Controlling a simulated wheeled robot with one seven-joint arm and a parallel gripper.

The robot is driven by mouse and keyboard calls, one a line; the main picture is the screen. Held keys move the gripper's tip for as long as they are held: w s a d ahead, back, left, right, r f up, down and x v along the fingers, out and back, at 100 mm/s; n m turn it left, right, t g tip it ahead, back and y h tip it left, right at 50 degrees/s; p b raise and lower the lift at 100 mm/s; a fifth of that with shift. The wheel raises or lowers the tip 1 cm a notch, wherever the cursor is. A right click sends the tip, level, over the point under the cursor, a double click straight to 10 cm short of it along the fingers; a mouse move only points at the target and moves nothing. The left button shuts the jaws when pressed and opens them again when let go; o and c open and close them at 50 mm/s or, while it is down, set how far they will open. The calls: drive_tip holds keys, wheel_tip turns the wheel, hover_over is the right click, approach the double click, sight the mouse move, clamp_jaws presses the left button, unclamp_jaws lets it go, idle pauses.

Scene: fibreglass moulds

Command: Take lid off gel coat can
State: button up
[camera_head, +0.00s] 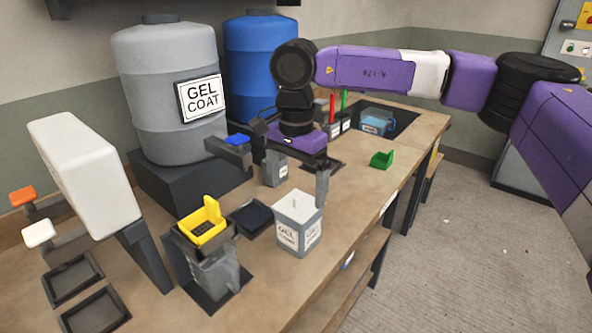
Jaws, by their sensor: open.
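The gel coat can (288,237) is a grey square can with "GEL COAT" labels, upright on the bench near its front edge. Its white lid (299,209) sits on top, with a small upright knob in the middle. My gripper (298,187) is open and points down, just above and behind the lid in the picture. Its right finger hangs close to the lid's back corner. I cannot tell whether it touches. The knob is in clear view and nothing grips it.
A dark shallow tray (251,218) lies left of the can, beside a yellow bin (205,227) on a grey stand. A large grey gel coat drum (168,115) and a blue drum (262,70) stand behind. A green holder (382,159) sits rightward, with bare bench around it.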

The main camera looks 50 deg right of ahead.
sight(296, 197)
drive_tip(key=shift+f, duration=1.8)
drive_tip(key=c, duration=1.3)
drive_tip(key=shift+r+p, duration=1)
drive_tip(key=shift+r, duration=0.8)
drive_tip(key=shift+r, duration=0.35)
drive_tip(key=shift+r+p, duration=0.35)
drive_tip(key=shift+r, duration=0.05)
